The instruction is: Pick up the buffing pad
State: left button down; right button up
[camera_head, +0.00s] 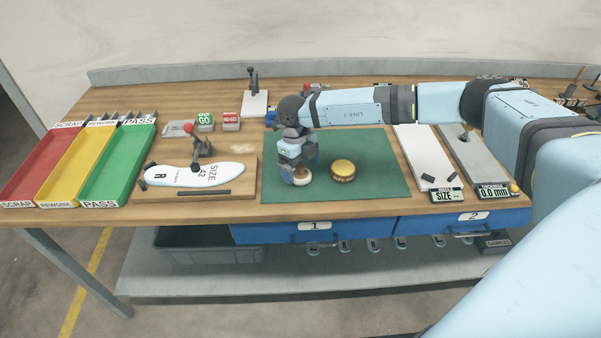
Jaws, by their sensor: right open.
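A small round cream and tan piece, which looks like the buffing pad (302,179), sits on the green mat (380,180). My right gripper (301,174) points down right over it, with its open fingers at the piece's sides. The gripper hides much of the piece, and I cannot tell whether the fingers touch it. A larger round piece with a yellow top and brown side (343,170) stands on the mat just to the right, apart from the gripper. My left gripper is not in view.
A wooden board with a white insole (195,176) and a clamp lies left of the mat. Red, yellow and green trays (118,165) stand at the far left. Two size and thickness gauges (424,157) lie to the right, under my right arm. The mat's front is clear.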

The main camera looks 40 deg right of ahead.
aim_at(301, 165)
notch_tip(301, 165, down, 2)
jog(key=shift+s, duration=0.1)
jog(key=c, duration=1)
jog(key=shift+r, duration=0.15)
notch_tip(301, 165, up, 20)
jog(key=shift+b, duration=0.35)
